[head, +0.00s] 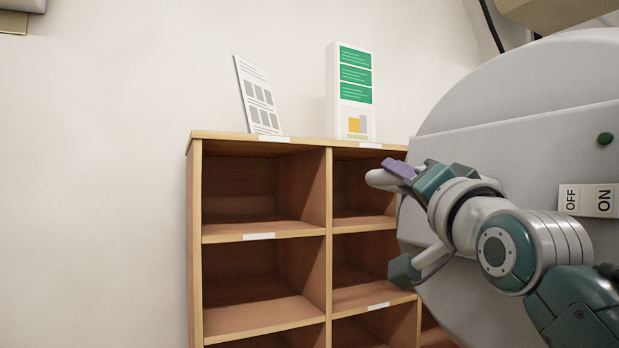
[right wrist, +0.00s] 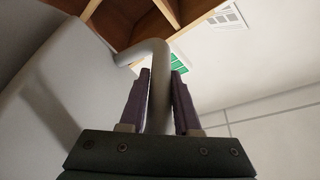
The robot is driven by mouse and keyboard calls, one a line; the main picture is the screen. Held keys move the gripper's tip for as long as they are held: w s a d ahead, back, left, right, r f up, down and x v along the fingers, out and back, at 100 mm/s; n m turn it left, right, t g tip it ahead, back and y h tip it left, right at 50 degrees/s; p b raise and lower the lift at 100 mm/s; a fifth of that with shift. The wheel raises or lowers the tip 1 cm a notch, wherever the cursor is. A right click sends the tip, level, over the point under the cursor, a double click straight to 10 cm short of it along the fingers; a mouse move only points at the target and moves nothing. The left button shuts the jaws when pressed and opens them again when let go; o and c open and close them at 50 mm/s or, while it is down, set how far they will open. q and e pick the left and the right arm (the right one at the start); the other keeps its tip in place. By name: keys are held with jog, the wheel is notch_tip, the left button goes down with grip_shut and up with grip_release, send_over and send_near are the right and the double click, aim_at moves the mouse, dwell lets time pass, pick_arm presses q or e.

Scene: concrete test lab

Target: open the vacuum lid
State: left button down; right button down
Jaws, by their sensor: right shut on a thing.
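The vacuum lid (head: 500,120) is a large, round, light grey disc at the right of the head view. Its smooth grey surface also shows at the left of the right wrist view (right wrist: 50,105). A curved grey handle (right wrist: 157,75) stands out from it. My right gripper (head: 390,172) is at the lid's left side, its purple finger pads (right wrist: 158,100) on both sides of the handle and shut on it. Part of the handle is hidden behind my gripper and wrist in the head view. My left gripper is not in view.
A wooden shelf unit (head: 258,238) with empty compartments stands behind, left of the lid. A leaning printed sheet (head: 258,95) and a white and green box or board (head: 351,90) stand on top. An OFF/ON label (head: 588,200) is on the lid's right. The left side is bare wall.

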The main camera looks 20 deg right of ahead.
jog(key=c, duration=0.6)
grip_release()
jog(key=shift+s+f+b, duration=0.25)
jog(key=shift+s+b, duration=0.1)
jog(key=b+v, duration=0.4)
jog(key=v, duration=0.5)
jog(key=shift+r, duration=0.15)
jog(key=shift+a, duration=0.1)
